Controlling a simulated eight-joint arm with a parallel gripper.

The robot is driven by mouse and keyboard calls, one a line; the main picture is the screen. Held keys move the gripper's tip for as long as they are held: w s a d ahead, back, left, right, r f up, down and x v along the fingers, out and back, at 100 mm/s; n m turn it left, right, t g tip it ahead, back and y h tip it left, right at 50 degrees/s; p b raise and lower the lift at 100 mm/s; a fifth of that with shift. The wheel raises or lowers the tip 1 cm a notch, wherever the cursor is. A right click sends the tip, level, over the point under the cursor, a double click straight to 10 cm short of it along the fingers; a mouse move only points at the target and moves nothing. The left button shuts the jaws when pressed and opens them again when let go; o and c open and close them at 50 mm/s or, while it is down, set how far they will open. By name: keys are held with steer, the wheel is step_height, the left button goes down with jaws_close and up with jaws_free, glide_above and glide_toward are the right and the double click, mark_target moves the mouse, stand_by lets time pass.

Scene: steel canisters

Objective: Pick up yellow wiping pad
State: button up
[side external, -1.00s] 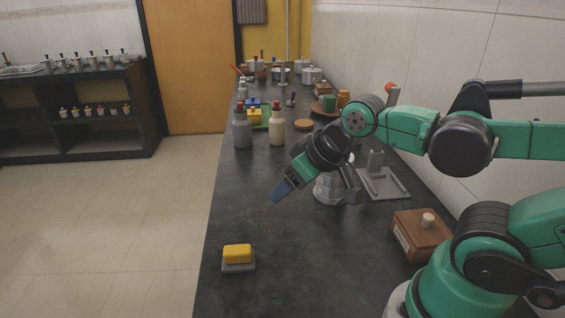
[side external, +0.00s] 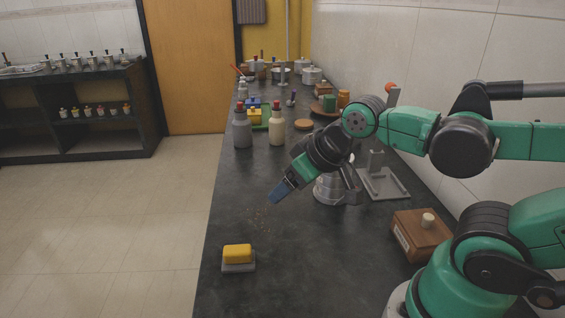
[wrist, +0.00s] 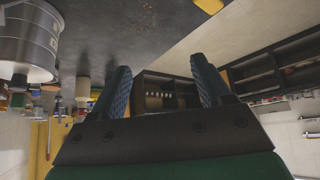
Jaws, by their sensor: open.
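The yellow wiping pad (side external: 237,251) lies on a grey base (side external: 238,267) near the front left edge of the dark counter. In the wrist view a yellow piece, likely the pad (wrist: 209,5), is cut off by the top edge. My gripper (side external: 275,198) is above the counter, up and to the right of the pad in the side view, apart from it. In the wrist view its two blue fingers (wrist: 162,85) stand wide apart with nothing between them.
A steel canister (side external: 328,188) stands close behind my gripper. A wooden box (side external: 420,234) is at the right. Two bottles with red caps, one grey (side external: 242,130) and one cream (side external: 276,127), stand farther back. The counter (side external: 300,265) is clear around the pad.

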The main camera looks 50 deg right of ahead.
steer(key=n+g+y, duration=0.3)
steer(key=n+g, duration=0.1)
steer(key=n, duration=0.5)
glide_above(235, 249)
steer(key=s+d, duration=0.1)
steer(key=d, duration=0.1)
steer(key=f, duration=0.7)
steer(key=shift+s+a+f, duration=0.1)
steer(key=shift+s+a, duration=0.1)
steer(key=shift+x, duration=2.85)
jaws_close()
